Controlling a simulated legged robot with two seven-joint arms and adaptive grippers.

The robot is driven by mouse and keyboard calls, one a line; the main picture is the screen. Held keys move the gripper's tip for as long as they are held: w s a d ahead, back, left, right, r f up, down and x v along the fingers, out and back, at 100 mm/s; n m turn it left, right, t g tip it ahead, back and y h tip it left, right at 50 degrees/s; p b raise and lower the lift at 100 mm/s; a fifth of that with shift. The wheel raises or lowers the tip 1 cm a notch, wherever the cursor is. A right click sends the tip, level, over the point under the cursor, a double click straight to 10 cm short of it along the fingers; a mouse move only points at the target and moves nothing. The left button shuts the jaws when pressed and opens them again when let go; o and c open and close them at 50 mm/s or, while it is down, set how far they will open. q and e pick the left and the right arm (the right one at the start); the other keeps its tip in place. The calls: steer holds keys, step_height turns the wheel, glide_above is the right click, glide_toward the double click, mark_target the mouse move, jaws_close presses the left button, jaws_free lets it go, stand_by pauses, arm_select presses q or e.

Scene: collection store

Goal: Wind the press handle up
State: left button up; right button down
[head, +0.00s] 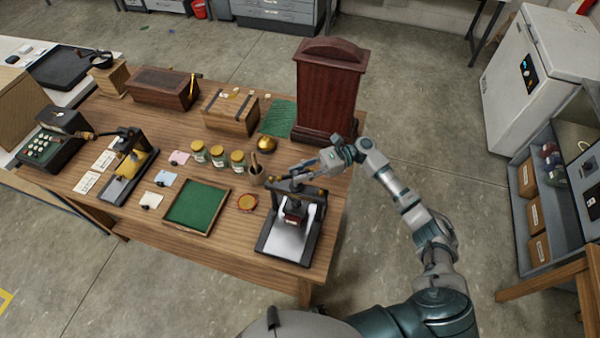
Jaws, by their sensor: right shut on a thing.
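The press (318,234) is a dark frame on a base plate at the front right of the wooden table. A pale bed and a small dark red block show inside its frame. My right arm reaches in from the lower right. My right gripper (299,172) is at the top of the press, shut on the press handle. The handle is mostly hidden by the gripper, so its exact angle is hard to tell. My left gripper is out of view.
A tall dark red wooden case (328,90) stands close behind my right gripper. A green-lined tray (196,207) and a second black device (128,166) lie further left. Open floor is right of the table.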

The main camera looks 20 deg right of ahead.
steer(key=shift+w+r, duration=0.1)
stand_by(0.8)
steer(key=c, duration=1)
jaws_free()
steer(key=shift+d, duration=0.1)
steer(key=d, duration=0.4)
steer(key=w+d, duration=0.1)
steer(key=d, duration=0.7)
steer(key=shift+w+f, duration=0.2)
steer(key=shift+w, duration=0.05)
